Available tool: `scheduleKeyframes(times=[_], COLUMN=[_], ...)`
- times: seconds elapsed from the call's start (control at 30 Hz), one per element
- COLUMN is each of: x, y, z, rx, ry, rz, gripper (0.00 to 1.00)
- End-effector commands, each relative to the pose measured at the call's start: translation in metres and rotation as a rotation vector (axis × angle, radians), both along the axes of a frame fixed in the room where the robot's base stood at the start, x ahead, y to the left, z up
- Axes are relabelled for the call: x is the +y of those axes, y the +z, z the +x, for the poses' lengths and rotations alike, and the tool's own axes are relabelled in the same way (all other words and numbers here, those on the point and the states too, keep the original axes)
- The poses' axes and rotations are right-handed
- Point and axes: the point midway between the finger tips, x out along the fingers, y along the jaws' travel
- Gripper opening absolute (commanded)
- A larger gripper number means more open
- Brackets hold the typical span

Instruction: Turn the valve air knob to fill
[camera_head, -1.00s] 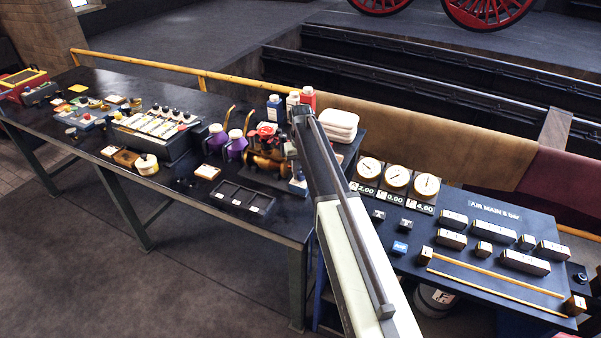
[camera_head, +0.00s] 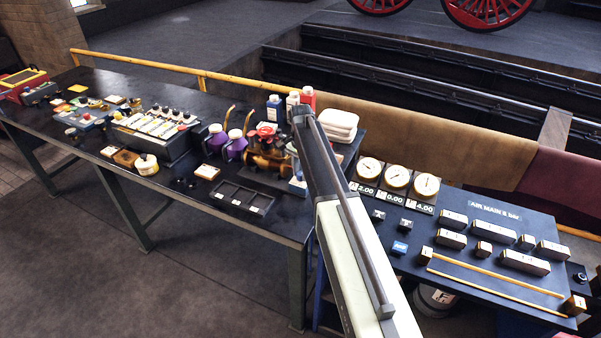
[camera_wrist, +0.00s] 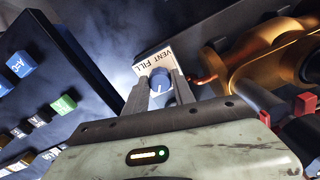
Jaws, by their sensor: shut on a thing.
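The valve air knob (camera_wrist: 160,86) is a round blue knob with a white mark. It stands in front of a small pale plate (camera_wrist: 147,66) lettered "VENT FILL", which appears upside down in the wrist view. My gripper (camera_wrist: 159,82) is shut on the knob, with one grey finger on each side of it. I cannot tell for sure which word the white mark points to. In the head view my arm hides the fingertips, beside the brass valve assembly (camera_head: 262,160) on the dark bench.
The brass body (camera_wrist: 262,62) is close on the right in the wrist view. A dark panel with blue and green blocks (camera_wrist: 63,104) is on the left. In the head view, a gauge panel (camera_head: 470,285) stands right of my arm and white trays (camera_head: 338,124) are behind it.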

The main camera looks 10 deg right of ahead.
Motion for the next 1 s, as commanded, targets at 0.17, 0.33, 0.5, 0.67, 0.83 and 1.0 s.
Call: scheduleKeyframes(times=[0.17,0.33,0.5,0.67,0.83,1.0], x=[-0.0002,0.0,0.0002,0.0002,0.0004,0.0004], y=[0.0002,0.0002,0.0002,0.0002,0.0002,0.0002], z=[0.0008,0.0009,0.001,0.0011,0.0011,0.0012], rx=[-0.002,-0.002,-0.002,-0.003,-0.003,-0.003], ry=[-0.148,-0.266,-0.352,-0.402,-0.425,-0.431], rz=[-0.001,-0.001,-0.001,0.0,0.0,0.0], gripper=[0.0,0.0,0.0,0.0,0.0,0.0])
